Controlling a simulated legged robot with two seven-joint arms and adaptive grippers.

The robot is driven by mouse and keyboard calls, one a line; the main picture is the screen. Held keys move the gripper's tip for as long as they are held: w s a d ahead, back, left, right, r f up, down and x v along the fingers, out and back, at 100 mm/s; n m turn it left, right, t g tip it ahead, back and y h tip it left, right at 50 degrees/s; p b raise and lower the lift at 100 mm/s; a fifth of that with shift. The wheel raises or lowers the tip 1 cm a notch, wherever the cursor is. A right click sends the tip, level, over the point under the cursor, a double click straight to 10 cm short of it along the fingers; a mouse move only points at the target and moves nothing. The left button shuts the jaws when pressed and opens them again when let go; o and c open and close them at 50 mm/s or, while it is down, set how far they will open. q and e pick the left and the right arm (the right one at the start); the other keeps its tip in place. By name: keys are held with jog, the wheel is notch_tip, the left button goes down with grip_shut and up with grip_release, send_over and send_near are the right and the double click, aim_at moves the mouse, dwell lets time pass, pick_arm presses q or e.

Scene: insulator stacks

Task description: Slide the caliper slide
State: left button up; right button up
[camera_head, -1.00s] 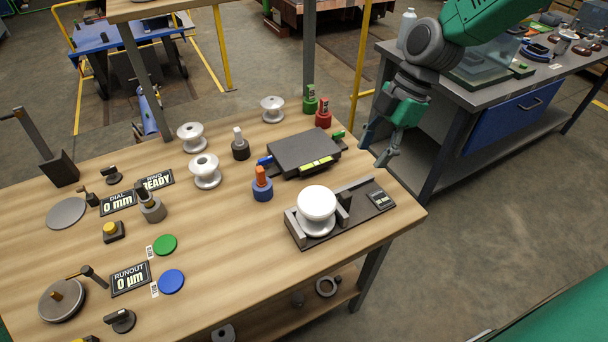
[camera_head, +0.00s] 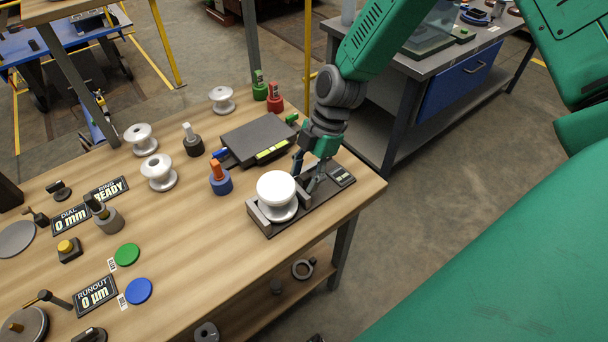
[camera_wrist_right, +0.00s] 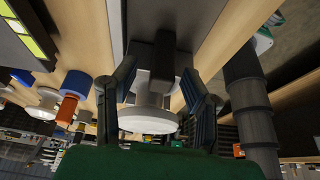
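The caliper (camera_head: 318,202) is a dark rail near the table's right edge. A white insulator (camera_head: 277,188) sits at its left end, between a fixed jaw (camera_head: 257,216) and the slide (camera_head: 304,194). A small display (camera_head: 342,176) is at the right end. My right gripper (camera_head: 307,173) points down at the slide from behind. In the wrist view its open fingers (camera_wrist_right: 161,75) stand either side of the dark slide block (camera_wrist_right: 163,58), with gaps visible. The insulator's white disc (camera_wrist_right: 148,120) shows there too. Whether a finger touches the slide is unclear. My left gripper is out of view.
A dark flat box (camera_head: 257,140) lies just behind the caliper. A blue holder with an orange top (camera_head: 220,178) stands to its left. More white insulators (camera_head: 158,172), gauges and coloured discs are further left. The table's right edge is close to the caliper.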

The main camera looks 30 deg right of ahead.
jog(key=shift+d+f, duration=0.15)
jog(key=shift+a, duration=0.3)
grip_shut()
jog(key=d, duration=0.6)
jog(key=shift+w+d+p, duration=0.3)
jog(key=shift+w+d, duration=0.05)
jog(key=shift+d, duration=0.05)
jog(key=shift+a, duration=0.1)
grip_release()
jog(key=shift+a+r, duration=0.1)
jog(key=shift+r, duration=0.1)
jog(key=shift+f, duration=0.1)
jog(key=shift+d, duration=0.25)
